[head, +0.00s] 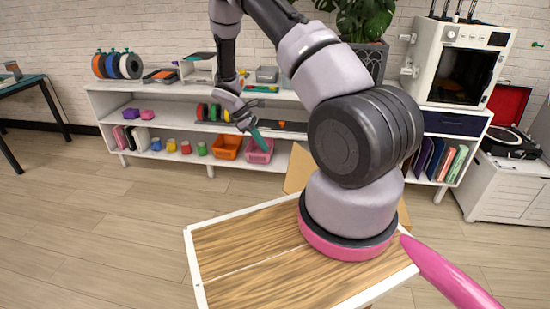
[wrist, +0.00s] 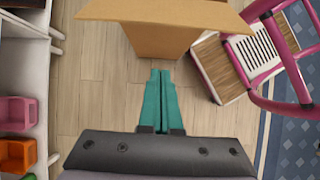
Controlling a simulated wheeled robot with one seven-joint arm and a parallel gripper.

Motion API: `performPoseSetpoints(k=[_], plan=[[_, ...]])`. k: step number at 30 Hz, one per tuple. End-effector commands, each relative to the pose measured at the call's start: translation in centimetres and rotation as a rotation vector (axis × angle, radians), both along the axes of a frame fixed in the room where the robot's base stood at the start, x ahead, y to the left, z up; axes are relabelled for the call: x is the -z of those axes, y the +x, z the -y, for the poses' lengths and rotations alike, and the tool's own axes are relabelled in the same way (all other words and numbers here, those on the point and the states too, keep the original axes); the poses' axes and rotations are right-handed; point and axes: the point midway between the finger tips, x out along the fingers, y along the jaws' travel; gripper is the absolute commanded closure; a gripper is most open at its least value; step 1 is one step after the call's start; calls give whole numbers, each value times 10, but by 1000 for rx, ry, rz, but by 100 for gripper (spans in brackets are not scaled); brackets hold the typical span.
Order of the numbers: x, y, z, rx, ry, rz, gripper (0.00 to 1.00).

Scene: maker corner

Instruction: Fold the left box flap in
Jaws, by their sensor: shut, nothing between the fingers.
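The cardboard box (head: 299,166) is mostly hidden behind my arm in the head view; only tan parts show at its sides. In the wrist view the box (wrist: 165,42) is at the top centre, with a wide tan panel (wrist: 110,10) spreading out left and right above its body. The picture edge cuts it off, so I cannot tell which panel is the left flap. My gripper (wrist: 160,74) has teal fingers, shut together and empty, pointing at the box, apparently just short of it. In the head view my gripper (head: 260,138) is in front of the shelf, left of the box.
A white shelf (head: 100,98) runs along the brick wall, with an orange bin (head: 228,147) and a pink bin (head: 259,152) low down. A white oven-like machine (head: 462,60) and a record player (head: 510,142) stand at right. The wooden floor (head: 80,225) at left is clear.

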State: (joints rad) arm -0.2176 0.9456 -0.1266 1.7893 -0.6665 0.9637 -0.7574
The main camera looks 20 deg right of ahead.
Motion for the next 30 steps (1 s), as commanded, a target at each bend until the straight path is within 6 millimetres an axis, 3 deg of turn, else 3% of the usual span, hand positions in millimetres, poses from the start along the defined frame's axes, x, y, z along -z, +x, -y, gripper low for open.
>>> performPoseSetpoints(k=[8,18,24,30], plan=[[28,-10,13,-8,-3,-11,100],[90,-31,44,-6,-3,-11,100],[66,-39,59,-5,-2,-5,100],[58,-44,64,-7,-2,-6,100]])
